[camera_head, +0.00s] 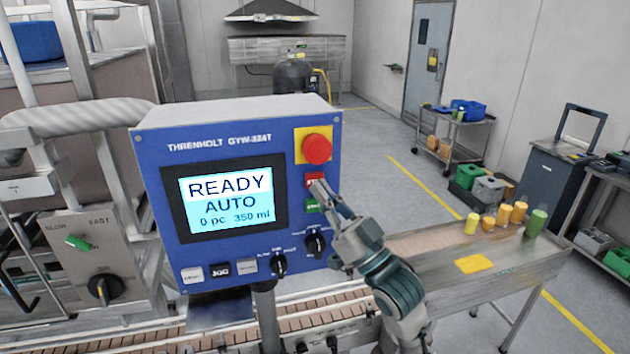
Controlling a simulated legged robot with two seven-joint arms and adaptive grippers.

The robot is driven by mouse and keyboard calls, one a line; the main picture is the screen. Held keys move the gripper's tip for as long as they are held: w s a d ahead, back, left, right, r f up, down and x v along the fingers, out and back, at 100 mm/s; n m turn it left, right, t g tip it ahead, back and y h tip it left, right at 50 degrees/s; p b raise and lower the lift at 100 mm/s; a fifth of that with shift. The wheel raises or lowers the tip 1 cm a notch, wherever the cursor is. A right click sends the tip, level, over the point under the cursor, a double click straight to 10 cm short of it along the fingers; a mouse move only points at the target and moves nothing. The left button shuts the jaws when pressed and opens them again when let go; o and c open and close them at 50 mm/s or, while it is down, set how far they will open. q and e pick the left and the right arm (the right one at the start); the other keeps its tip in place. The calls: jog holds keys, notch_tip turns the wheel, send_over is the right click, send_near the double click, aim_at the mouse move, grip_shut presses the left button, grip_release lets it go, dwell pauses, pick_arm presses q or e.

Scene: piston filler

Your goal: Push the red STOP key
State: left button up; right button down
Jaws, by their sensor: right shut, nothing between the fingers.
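The red STOP key (314,178) is a small red rectangle on the right side of the blue control panel (150,160). It sits below the round red mushroom button (317,149) on its yellow plate and above a green key (313,206). My right gripper (322,190) is shut and empty. Its fingertips are at the lower right of the red key and cover part of it. I cannot tell whether they touch it. The screen (225,202) reads READY, AUTO, 0 pc, 350 ml. My left gripper is not in view.
Dark rotary knobs (315,242) and a row of keys (220,270) sit low on the panel. A conveyor (300,318) runs below it. A steel table (420,242) with several yellow, orange and green bottles stands at right. Open floor lies behind.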

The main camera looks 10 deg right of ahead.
jog(key=s+p, duration=0.1)
jog(key=s, duration=0.4)
jog(key=shift+d, duration=0.1)
dwell(0.3)
dwell(0.6)
